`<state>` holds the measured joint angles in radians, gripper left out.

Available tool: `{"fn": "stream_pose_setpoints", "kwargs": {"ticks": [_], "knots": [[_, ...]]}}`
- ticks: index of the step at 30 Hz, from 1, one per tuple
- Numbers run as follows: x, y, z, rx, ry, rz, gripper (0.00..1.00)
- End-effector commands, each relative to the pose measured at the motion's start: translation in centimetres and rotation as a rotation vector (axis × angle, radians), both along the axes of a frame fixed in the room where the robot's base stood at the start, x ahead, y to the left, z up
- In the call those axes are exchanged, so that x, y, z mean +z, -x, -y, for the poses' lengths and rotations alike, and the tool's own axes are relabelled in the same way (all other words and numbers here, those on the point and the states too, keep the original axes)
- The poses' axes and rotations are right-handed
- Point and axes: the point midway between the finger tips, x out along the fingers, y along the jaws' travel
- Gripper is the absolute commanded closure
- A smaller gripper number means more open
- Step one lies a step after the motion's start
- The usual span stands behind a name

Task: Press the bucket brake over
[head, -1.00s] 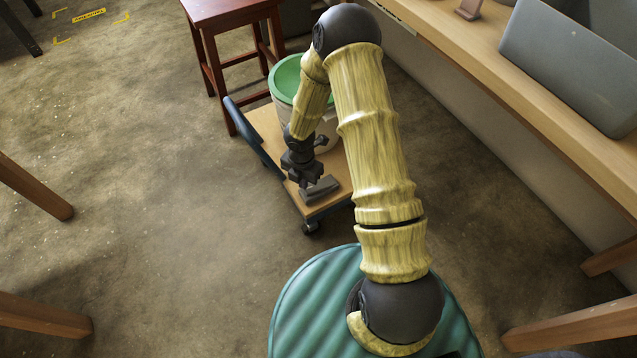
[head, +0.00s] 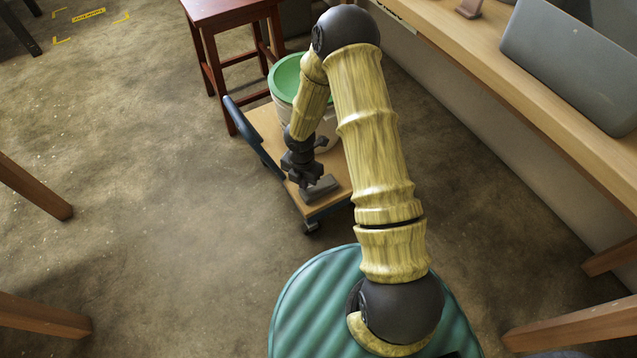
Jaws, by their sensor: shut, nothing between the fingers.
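A low wheeled platform (head: 330,202) with a wooden top and a blue side rail stands on the floor, carrying a white bucket with a green rim (head: 285,78). A small grey pedal-like block, which looks like the brake (head: 321,188), sits on the platform's near end. My gripper (head: 303,182) is shut and empty, pointing down right at the block's left side. I cannot tell whether its tips touch the block. My arm hides part of the bucket and of the platform's right side.
A dark red stool (head: 222,15) stands behind the platform. A long wooden bench (head: 520,95) with a grey bin (head: 575,70) runs along the right. Wooden legs (head: 30,187) stand at the left. The floor (head: 170,220) left of the platform is clear.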

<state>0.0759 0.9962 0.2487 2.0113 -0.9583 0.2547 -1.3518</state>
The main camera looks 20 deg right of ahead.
Motion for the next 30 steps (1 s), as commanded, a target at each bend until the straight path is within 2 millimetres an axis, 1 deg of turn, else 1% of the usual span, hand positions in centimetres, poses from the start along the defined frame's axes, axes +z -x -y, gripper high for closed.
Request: {"fn": "stream_pose_setpoints", "kwargs": {"ticks": [30], "knots": [[-2.6, 0.0, 0.0, 0.000, 0.001, 0.000, 1.00]]}}
